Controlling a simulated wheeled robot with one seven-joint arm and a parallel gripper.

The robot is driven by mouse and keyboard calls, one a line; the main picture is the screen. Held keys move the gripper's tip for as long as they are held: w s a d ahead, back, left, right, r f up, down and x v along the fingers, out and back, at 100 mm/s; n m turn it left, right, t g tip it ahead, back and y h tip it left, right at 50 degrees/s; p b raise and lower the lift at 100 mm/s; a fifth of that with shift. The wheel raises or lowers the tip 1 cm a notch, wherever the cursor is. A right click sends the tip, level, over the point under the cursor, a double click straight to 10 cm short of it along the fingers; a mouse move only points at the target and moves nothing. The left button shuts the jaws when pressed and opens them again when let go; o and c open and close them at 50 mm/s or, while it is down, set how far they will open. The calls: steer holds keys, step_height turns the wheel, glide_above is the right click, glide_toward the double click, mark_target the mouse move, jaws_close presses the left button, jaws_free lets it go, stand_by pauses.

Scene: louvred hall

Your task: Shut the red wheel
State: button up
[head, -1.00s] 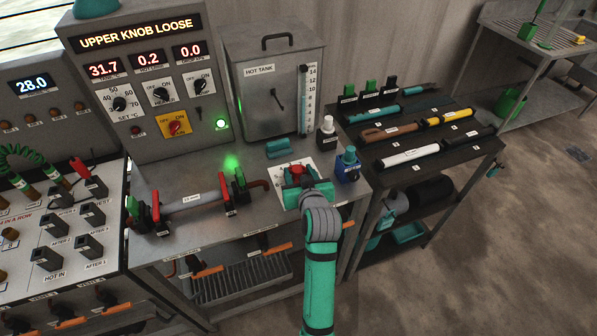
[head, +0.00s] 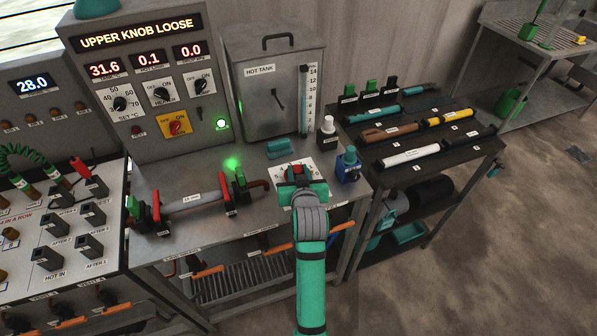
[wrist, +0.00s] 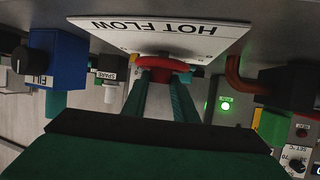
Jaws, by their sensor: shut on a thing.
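The red wheel (wrist: 165,63) sits on a white plate marked HOT FLOW (wrist: 190,30) in the wrist view. My gripper (wrist: 163,77) is shut on the wheel's rim, its two green fingers reaching up to it. In the head view my gripper (head: 297,178) is over the white plate (head: 314,167) on the bench. There only a bit of the red wheel (head: 296,169) shows past my gripper, and the rest is hidden.
A pipe section (head: 192,205) with red and green clamps lies left. The hot tank (head: 270,90) stands behind. A rack of tubes (head: 415,150) is right.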

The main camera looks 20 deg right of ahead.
stand_by(0.4)
steer(key=o, duration=1)
steer(key=shift+o, duration=0.2)
steer(key=shift+s, duration=0.1)
steer(key=v, duration=1)
steer(key=shift+s+a+r, duration=0.2)
steer(key=shift+s+a, duration=0.05)
steer(key=shift+s, duration=0.05)
